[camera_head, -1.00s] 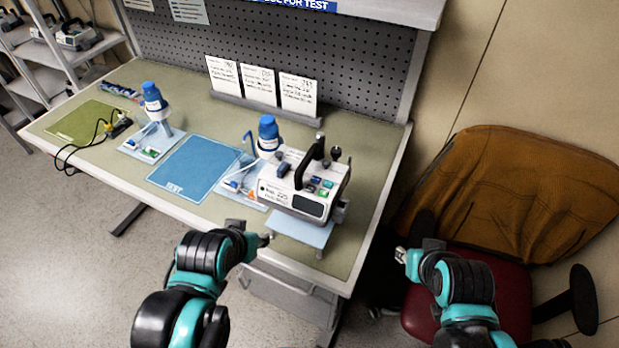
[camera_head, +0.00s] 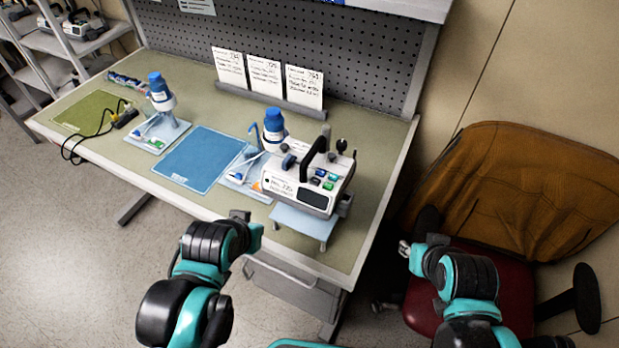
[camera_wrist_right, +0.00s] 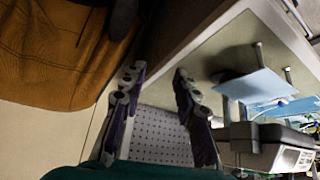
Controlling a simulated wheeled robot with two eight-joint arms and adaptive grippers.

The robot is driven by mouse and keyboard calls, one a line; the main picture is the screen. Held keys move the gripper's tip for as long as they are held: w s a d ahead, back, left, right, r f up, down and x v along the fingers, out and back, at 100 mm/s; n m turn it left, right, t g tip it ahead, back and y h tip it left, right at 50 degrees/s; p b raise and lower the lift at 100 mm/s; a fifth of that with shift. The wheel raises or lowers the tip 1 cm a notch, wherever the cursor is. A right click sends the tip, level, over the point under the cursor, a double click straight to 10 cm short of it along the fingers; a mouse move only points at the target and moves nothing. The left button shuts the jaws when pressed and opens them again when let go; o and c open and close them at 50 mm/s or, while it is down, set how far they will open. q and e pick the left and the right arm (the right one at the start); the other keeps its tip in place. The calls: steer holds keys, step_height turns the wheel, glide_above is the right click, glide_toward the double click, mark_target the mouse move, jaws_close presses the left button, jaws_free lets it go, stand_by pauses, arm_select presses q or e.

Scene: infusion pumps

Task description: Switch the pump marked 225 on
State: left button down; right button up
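The pump marked 225 (camera_head: 285,186) is a white box with a black carrying handle. It stands on the right part of the bench, on a small light-blue stand. Its top has small coloured buttons (camera_head: 326,180), and the dark panel (camera_head: 313,199) on its front shows no lit display. My left gripper (camera_head: 243,217) is in front of the bench edge, lower left of the pump and apart from it; its fingers are not clear. My right gripper (camera_head: 404,249) is right of the bench, near the chair. In the right wrist view its fingers (camera_wrist_right: 156,75) are apart and empty.
A blue mat (camera_head: 193,158) lies left of the pump. Blue-capped bottles stand on holders behind the pump (camera_head: 274,128) and farther left (camera_head: 160,92). Three cards (camera_head: 264,78) stand at the back. A chair with a brown jacket (camera_head: 505,190) is at right.

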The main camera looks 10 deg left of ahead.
stand_by(0.8)
jaws_close()
stand_by(1.0)
